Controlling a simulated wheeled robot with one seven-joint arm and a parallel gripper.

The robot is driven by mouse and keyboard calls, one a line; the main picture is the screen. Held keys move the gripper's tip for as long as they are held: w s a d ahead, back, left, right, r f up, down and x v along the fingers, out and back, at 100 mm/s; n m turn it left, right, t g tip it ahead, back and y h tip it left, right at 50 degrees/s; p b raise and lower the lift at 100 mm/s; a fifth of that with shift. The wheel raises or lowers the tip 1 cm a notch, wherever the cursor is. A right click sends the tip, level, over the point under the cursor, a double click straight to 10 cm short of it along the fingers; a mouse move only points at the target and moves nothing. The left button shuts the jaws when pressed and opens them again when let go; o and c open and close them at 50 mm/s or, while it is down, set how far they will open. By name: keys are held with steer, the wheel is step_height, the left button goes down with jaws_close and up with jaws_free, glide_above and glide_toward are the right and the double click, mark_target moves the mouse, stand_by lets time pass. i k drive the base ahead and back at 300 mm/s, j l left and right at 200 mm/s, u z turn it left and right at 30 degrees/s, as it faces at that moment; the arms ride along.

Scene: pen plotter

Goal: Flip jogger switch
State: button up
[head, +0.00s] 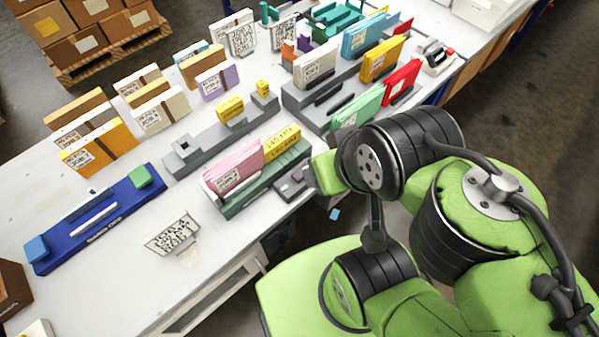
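A dark green tray (262,186) near the table's front edge holds a pink card pack (236,166) with a printed label and a yellow block (282,142) marked with letters. A small grey box (291,188) with a dark part on top sits at the tray's front right end. It may bear the jogger switch, but it is too small to tell, and so is any switch position. My arm's green wrist end is just right of this box. My gripper's fingers are not to be made out; the wrist and arm links cover that area.
A grey rail (205,146) with yellow blocks lies behind the tray. A blue fixture (98,222) and a tilted printed plate (172,234) stand left. Coloured packs stand in a grey rack (312,108) behind my arm.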

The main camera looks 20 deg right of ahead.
mark_target(298, 175)
steer(key=l+u, duration=0.15)
steer(key=u, duration=0.3)
steer(key=l+u, duration=0.15)
steer(key=u, duration=0.3)
steer(key=l+u, duration=0.15)
steer(key=u, duration=0.35)
steer(key=k+l+u, duration=0.1)
steer(key=u, duration=0.35)
steer(key=k+l+u, duration=0.1)
steer(key=u, duration=0.35)
